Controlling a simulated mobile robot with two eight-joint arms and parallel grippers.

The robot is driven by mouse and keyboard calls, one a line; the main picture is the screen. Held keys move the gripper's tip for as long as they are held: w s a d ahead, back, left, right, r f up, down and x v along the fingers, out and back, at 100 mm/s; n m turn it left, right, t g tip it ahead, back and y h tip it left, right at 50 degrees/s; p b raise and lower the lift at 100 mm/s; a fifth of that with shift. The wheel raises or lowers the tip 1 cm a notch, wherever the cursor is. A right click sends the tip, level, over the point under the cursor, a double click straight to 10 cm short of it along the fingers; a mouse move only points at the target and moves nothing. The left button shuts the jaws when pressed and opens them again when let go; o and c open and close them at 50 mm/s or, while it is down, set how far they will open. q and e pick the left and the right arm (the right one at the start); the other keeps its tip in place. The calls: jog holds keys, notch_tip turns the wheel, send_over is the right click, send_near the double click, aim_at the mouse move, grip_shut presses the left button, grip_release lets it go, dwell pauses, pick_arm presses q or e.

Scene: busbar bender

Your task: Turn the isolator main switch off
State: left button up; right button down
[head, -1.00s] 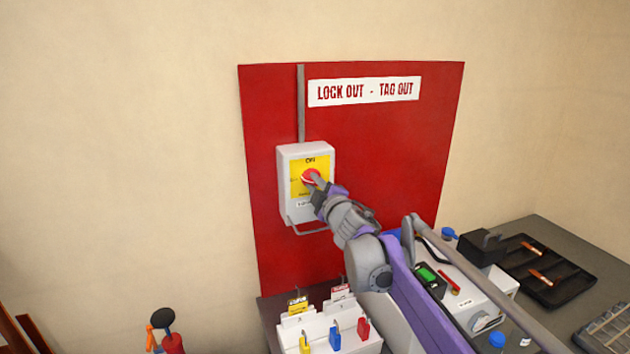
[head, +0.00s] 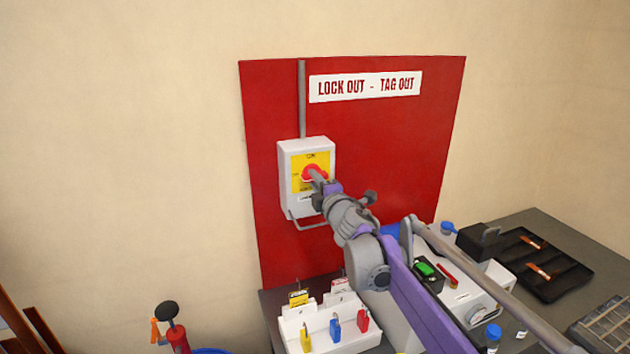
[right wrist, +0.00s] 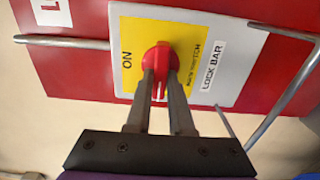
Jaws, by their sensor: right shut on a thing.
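The isolator main switch (head: 289,185) is a light grey box with a yellow plate on the red board. Its red rotary knob (head: 313,172) sits in the middle of the plate, partly hidden by my gripper in the head view. My right gripper (right wrist: 160,84) is shut on the red knob (right wrist: 158,58), one finger on each side. In the right wrist view the knob's ridge lies between the fingers, crosswise to the side where "ON" is printed. A "LOCK BAR" label (right wrist: 213,68) shows beside the yellow plate. My left gripper is not in view.
A grey bar (head: 307,227) sticks out below the switch box. Below it stands a white holder (head: 319,327) with padlocks and tags. To the right are a control box (head: 462,290) and a black tray (head: 545,270). The wall left of the board is clear.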

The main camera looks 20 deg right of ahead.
jog(key=c, duration=0.8)
grip_release()
jog(key=shift+s, duration=0.1)
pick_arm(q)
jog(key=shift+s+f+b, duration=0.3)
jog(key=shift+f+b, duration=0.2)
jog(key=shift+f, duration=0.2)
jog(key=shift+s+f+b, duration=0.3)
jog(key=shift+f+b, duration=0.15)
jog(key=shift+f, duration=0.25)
pick_arm(e)
jog(key=s, duration=1)
jog(key=shift+s+a, duration=0.3)
jog(key=shift+s, duration=0.05)
jog(key=s+a+f+m+g, duration=0.4)
jog(key=s+f+m, duration=0.2)
jog(key=s+f, duration=0.3)
jog(key=s+a+f+m+g, duration=0.4)
jog(key=s+f+m, duration=0.1)
jog(key=s+f, duration=0.5)
jog(key=s+a+f+m+g+y, duration=0.1)
jog(key=s+a+f+m+g, duration=0.3)
jog(key=s+f, duration=0.5)
notch_tip(320, 180, down, 4)
jog(key=m, duration=0.2)
jog(key=shift+s+a+m, duration=0.3)
jog(key=shift+s+a, duration=0.05)
jog(key=shift+a, duration=0.05)
